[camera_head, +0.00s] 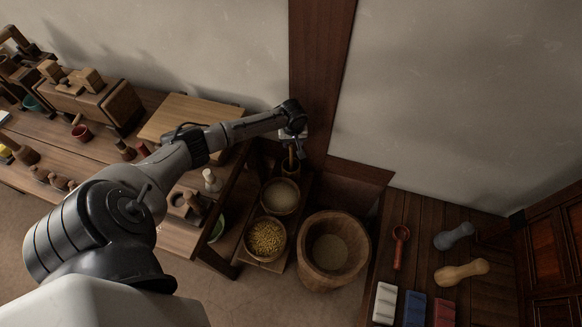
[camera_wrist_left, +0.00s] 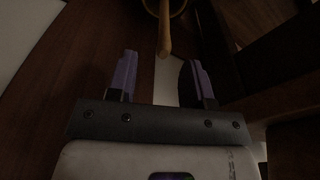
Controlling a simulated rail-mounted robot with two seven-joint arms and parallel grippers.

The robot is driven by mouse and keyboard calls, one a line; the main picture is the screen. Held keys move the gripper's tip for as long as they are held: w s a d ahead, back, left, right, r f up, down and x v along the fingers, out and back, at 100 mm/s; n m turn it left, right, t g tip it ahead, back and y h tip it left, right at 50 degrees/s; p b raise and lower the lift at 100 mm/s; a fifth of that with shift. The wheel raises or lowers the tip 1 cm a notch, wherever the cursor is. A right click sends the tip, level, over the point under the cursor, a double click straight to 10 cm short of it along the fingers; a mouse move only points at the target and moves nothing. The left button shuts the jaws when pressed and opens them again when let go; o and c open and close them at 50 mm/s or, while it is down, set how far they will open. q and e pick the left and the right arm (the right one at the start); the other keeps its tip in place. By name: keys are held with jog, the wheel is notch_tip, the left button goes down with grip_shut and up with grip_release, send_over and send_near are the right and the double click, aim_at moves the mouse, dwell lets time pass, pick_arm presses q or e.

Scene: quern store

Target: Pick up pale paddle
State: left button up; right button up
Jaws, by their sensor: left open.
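A pale tan paddle handle (camera_wrist_left: 165,32) rises from a round-rimmed container at the top of the left wrist view. Its lower part is hidden inside the container. In the head view, the small wooden pot (camera_head: 290,167) stands just below my left gripper (camera_head: 293,146), near the post, and the paddle is mostly hidden by the gripper. In the left wrist view, my left gripper (camera_wrist_left: 160,72) is open with two purple-lined fingers. The handle's near end lies ahead of the gap between the fingertips, apparently not touching them. My right gripper is not in view.
Bowls of pale meal (camera_head: 281,196) and yellow grain (camera_head: 265,238) stand below the pot, beside a large wooden tub (camera_head: 334,250). A cluttered workbench (camera_head: 110,165) is at left. A dark bench (camera_head: 430,225) at right holds a red scoop (camera_head: 400,240) and other items.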

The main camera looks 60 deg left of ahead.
aim_at(291, 147)
pick_arm(q)
jog(key=f, duration=0.1)
jog(key=f+b, duration=0.1)
jog(key=f, duration=0.1)
jog(key=f+b, duration=0.1)
jog(key=shift+s+a+f, duration=0.1)
jog(key=shift+a+f, duration=0.05)
jog(key=shift+a, duration=0.2)
jog(key=shift+f+b, duration=0.35)
jog(key=shift+b, duration=0.05)
grip_shut()
